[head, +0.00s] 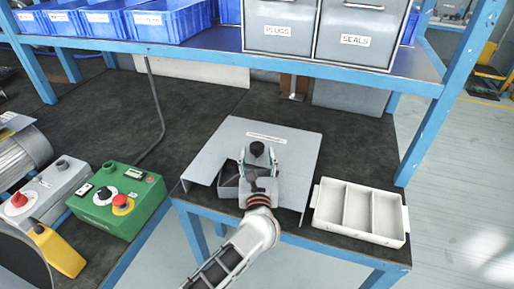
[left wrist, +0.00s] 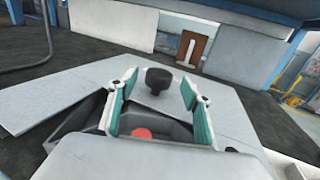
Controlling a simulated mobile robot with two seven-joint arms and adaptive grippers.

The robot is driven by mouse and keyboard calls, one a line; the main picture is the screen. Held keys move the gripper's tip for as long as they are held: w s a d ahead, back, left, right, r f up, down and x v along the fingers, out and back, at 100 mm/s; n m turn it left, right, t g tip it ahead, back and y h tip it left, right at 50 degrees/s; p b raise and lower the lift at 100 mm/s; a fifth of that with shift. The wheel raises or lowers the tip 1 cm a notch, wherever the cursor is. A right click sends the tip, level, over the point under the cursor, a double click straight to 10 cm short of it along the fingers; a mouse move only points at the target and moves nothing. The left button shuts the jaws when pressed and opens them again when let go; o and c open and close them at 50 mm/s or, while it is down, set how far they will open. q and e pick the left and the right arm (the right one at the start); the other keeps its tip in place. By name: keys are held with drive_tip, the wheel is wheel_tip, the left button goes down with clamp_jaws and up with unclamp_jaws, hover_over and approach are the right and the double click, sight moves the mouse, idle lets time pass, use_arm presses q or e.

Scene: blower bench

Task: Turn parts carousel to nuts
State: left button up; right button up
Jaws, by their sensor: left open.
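The parts carousel shows as a grey cover plate (head: 290,160) with a black knob (head: 257,148) and a cut-out at its front. In the left wrist view the cut-out opens on a dark grey compartment, with a red round thing (left wrist: 141,133) in it; I cannot tell what it is. My left gripper (head: 259,157) is open over the carousel. In the left wrist view the knob (left wrist: 158,80) shows between and just beyond its teal fingertips; I see no contact. The plate's label is too small to read. My right gripper is not in view.
A white three-compartment tray (head: 318,205) stands at the bench's right corner. A green control box (head: 118,203) with knobs and a red button is at the left. A blue shelf rail (head: 200,50) crosses above, carrying blue bins (head: 173,22) and grey drawers labelled PLUGS and SEALS (head: 355,42).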

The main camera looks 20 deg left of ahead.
use_arm(q)
drive_tip(key=v, duration=0.7)
drive_tip(key=shift+s+r, duration=0.1)
